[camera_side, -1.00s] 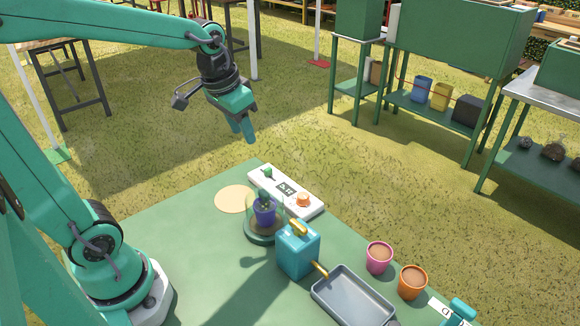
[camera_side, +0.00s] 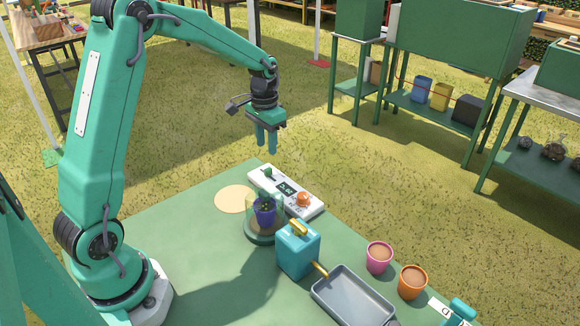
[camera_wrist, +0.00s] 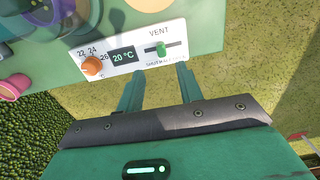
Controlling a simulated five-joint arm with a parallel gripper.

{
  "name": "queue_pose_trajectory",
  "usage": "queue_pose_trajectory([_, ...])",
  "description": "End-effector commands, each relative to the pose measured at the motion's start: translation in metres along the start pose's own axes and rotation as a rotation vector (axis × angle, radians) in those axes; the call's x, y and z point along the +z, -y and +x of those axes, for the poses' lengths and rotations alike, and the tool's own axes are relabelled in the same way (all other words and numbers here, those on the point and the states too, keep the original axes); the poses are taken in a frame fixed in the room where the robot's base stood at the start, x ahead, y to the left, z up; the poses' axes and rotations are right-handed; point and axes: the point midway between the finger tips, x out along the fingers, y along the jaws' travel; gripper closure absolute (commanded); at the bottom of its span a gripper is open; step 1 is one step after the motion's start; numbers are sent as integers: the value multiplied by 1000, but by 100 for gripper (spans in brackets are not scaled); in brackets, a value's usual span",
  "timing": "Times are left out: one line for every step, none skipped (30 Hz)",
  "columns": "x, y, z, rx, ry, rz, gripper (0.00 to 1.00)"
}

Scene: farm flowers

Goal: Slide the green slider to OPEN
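The green slider (camera_wrist: 161,48) sits in a dark track under the word VENT on a white control panel (camera_wrist: 205,38). The slider (camera_side: 268,172) also shows at the panel's far left end in the side view. My gripper (camera_side: 267,150) points down above the panel, clear of it. In the wrist view its two fingers (camera_wrist: 160,76) are apart with nothing between them, and the slider appears just beyond the gap.
The panel also has an orange knob (camera_wrist: 91,65) and a 20 °C display (camera_wrist: 123,55). A domed plant in a purple pot (camera_side: 264,210), a teal can (camera_side: 298,250), a grey tray (camera_side: 350,298) and pink (camera_side: 379,258) and orange (camera_side: 412,282) pots stand nearby.

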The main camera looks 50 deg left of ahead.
Motion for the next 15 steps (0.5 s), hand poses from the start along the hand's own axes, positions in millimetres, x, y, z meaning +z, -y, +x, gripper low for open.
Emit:
queue_pose_trajectory([-1, 2, 3, 1, 5, -1, 64])
queue_pose_trajectory([-2, 2, 4, 2, 6, -1, 64])
queue_pose_trajectory([-2, 3, 5, 2, 7, -1, 64])
queue_pose_trajectory([-2, 3, 5, 2, 7, -1, 64])
queue_pose_trajectory([-2, 3, 5, 2, 7, 0, 64])
queue_pose_trajectory([-2, 3, 5, 2, 7, 0, 64])
queue_pose_trajectory([-2, 3, 5, 2, 7, 0, 64])
queue_pose_trajectory([-2, 3, 5, 2, 7, 0, 64])
queue_pose_trajectory([-2, 3, 6, 2, 7, 0, 64])
queue_pose_trajectory([-2, 3, 6, 2, 7, 0, 64])
queue_pose_trajectory([-2, 3, 7, 2, 8, 0, 64])
queue_pose_trajectory([-2, 3, 9, 2, 8, 0, 64])
queue_pose_trajectory([-2, 2, 10, 2, 8, 0, 64])
queue_pose_trajectory([-2, 2, 12, 2, 8, 0, 64])
queue_pose_trajectory([-2, 2, 15, 2, 8, 0, 64])
